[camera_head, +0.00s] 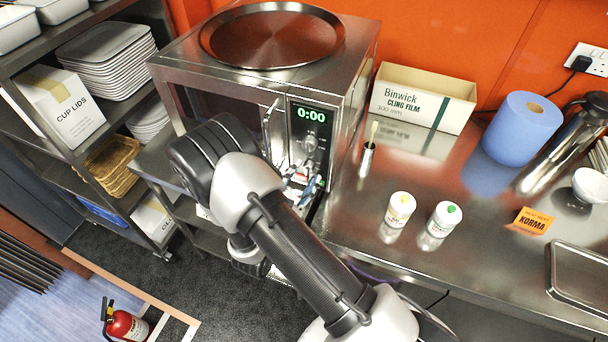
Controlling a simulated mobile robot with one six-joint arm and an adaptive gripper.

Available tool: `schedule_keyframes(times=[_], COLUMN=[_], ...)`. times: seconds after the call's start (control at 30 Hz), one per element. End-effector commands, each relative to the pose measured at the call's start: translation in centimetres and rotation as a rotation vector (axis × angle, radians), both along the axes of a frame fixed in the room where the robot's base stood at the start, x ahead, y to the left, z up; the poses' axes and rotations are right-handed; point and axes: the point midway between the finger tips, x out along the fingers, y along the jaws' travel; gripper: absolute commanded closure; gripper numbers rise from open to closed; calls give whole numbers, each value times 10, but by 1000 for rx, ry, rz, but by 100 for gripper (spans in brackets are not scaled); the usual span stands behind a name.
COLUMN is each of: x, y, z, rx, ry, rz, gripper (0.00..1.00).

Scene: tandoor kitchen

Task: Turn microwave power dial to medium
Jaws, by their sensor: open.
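The steel microwave (300,92) stands on the counter, with a round tray on top. Its dark control panel (326,124) faces me and the green display (308,115) reads 0:00. A round dial (310,142) with small marks around it sits below the display; its setting is too small to read. My gripper (302,184) is in front of the lower part of the panel, below this dial, partly hidden behind my arm. Its jaws are open. The panel behind it is partly covered, and I cannot tell whether the fingers touch anything there.
The microwave's upright door handle (269,125) is left of the panel. Shelves with trays (110,65) are at left.

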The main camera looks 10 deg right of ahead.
Motion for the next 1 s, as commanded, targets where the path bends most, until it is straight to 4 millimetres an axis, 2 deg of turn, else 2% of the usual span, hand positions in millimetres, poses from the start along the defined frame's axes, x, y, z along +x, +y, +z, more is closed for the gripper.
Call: schedule_keyframes(times=[0.17,0.43,1.0], x=[9,10,10], y=[-8,-8,-8], z=[0,0,0], rx=[2,0,0], ry=[-1,-1,0], rz=[0,1,0], gripper=[55,55,92])
